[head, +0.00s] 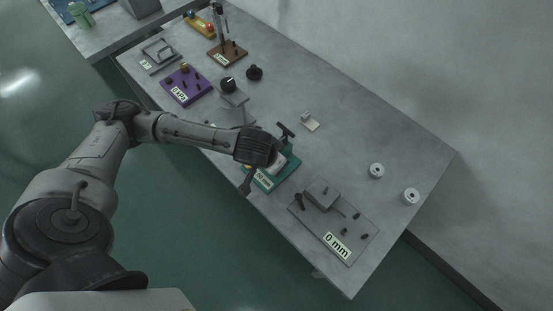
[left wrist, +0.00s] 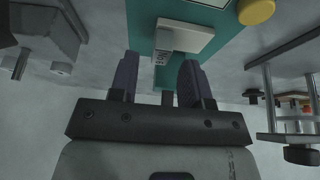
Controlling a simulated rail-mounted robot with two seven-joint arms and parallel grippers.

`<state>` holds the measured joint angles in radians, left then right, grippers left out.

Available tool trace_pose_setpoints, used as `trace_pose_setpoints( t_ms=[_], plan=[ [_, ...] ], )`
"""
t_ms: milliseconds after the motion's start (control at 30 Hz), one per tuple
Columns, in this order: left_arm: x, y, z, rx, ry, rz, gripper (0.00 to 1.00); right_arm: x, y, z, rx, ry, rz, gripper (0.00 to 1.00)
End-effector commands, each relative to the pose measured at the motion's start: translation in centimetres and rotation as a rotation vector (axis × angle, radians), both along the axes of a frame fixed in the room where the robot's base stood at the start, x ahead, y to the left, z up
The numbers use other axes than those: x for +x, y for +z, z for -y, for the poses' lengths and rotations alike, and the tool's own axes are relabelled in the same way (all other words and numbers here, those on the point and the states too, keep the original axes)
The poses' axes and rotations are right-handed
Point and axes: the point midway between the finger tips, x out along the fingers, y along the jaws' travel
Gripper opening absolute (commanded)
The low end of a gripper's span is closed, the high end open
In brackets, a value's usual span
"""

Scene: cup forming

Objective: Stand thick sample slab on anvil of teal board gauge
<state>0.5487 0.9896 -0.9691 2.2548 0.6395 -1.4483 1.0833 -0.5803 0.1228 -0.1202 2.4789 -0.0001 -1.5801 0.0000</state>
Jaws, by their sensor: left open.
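The teal board gauge (head: 287,172) lies on the grey bench beneath my left gripper. Its teal board (left wrist: 140,25) and yellow knob (left wrist: 256,11) also show in the left wrist view. My left gripper (head: 268,157) is open, its fingers spread over the gauge; its two dark fingers (left wrist: 158,82) show apart in the left wrist view. Between and beyond them is a small grey block with a marked face (left wrist: 163,44), seemingly the sample slab, against a pale block (left wrist: 190,36) on the gauge. I cannot tell whether it rests on the anvil. My right gripper is not in view.
A grey plate labelled 0 mm (head: 352,232) lies close to the right of the gauge. A purple board (head: 187,86) and a stand with a black knob (head: 234,97) are farther left. A small pale holder (head: 309,121) and two white rolls (head: 376,171) lie behind, with bare bench between.

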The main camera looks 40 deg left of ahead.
Motion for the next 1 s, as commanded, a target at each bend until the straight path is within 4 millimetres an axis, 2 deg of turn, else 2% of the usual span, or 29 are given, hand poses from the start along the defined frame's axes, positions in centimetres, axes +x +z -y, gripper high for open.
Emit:
trace_pose_setpoints(
  t_ms=[33, 200, 500, 700, 833, 933, 1000],
  plan=[
    [-0.4, 1.3, 0.0, 0.0, -0.002, 0.001, 0.44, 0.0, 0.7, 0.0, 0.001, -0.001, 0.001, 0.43],
    [-1.7, 4.3, 0.0, 0.001, -0.002, 0.001, 0.44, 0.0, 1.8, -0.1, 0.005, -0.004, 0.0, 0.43],
    [-3.4, 8.2, -0.1, 0.001, 0.0, 0.0, 0.44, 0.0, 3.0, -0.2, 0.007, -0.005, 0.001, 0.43],
    [-3.8, 9.1, 0.0, 0.0, 0.0, -0.001, 0.44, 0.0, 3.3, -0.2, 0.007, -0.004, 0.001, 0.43],
    [-4.0, 9.1, 0.2, -0.003, -0.01, 0.0, 0.44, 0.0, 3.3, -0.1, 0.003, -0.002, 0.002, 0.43],
    [-4.3, 8.3, 1.6, -0.022, -0.057, 0.004, 0.44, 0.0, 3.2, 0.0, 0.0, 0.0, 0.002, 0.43],
    [-4.7, 7.4, 3.3, -0.045, -0.111, 0.016, 0.44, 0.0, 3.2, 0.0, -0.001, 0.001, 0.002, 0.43]
  ],
)
